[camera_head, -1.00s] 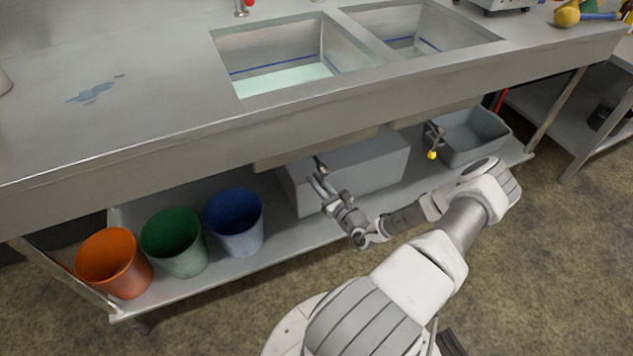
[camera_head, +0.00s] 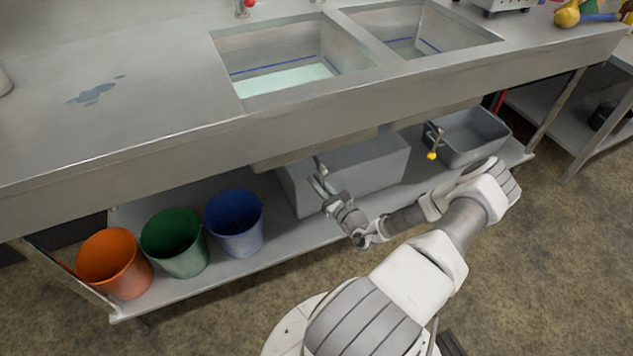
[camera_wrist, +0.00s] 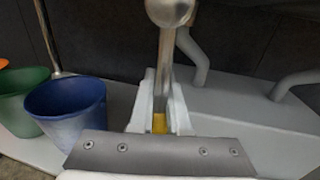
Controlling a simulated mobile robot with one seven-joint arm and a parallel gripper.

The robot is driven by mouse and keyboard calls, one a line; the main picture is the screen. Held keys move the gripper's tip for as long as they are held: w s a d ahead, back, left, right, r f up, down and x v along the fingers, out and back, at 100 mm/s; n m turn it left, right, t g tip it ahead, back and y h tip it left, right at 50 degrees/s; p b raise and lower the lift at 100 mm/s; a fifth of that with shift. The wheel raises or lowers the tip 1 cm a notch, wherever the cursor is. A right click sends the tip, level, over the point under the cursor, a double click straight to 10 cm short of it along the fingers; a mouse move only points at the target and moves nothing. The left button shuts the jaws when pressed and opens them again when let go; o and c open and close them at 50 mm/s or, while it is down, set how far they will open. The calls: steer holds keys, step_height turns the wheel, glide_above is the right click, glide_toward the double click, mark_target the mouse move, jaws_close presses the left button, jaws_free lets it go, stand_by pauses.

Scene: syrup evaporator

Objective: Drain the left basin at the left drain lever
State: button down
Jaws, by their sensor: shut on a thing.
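The left basin (camera_head: 275,48) is sunk in the steel counter and holds pale green liquid (camera_head: 283,80), below a blue line on its walls. Under it hangs the left drain lever (camera_head: 321,167), largely covered by my gripper in the head view. In the wrist view the lever (camera_wrist: 164,65) is a metal bar running down from a round joint to a yellow tip. My gripper (camera_head: 321,187) is shut on the lever's yellow end; its fingers (camera_wrist: 160,112) stand on both sides of it in the wrist view. No flow from the drain can be made out.
On the lower shelf stand an orange bucket (camera_head: 113,262), a green bucket (camera_head: 175,242) and a blue bucket (camera_head: 234,222).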

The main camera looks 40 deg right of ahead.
steer(key=shift+s+f, duration=0.15)
steer(key=shift+f, duration=0.1)
steer(key=s+d+r+n+g+h+p, duration=0.2)
steer(key=d+r+n+p, duration=0.4)
steer(key=n+p, duration=0.8)
steer(key=shift+d+r+g+h+p, duration=0.15)
steer(key=shift+d+g+h+p, duration=0.25)
steer(key=shift+d, duration=0.85)
steer(key=c, duration=0.9)
jaws_free()
steer(key=shift+d, duration=0.1)
steer(key=shift+a, duration=0.25)
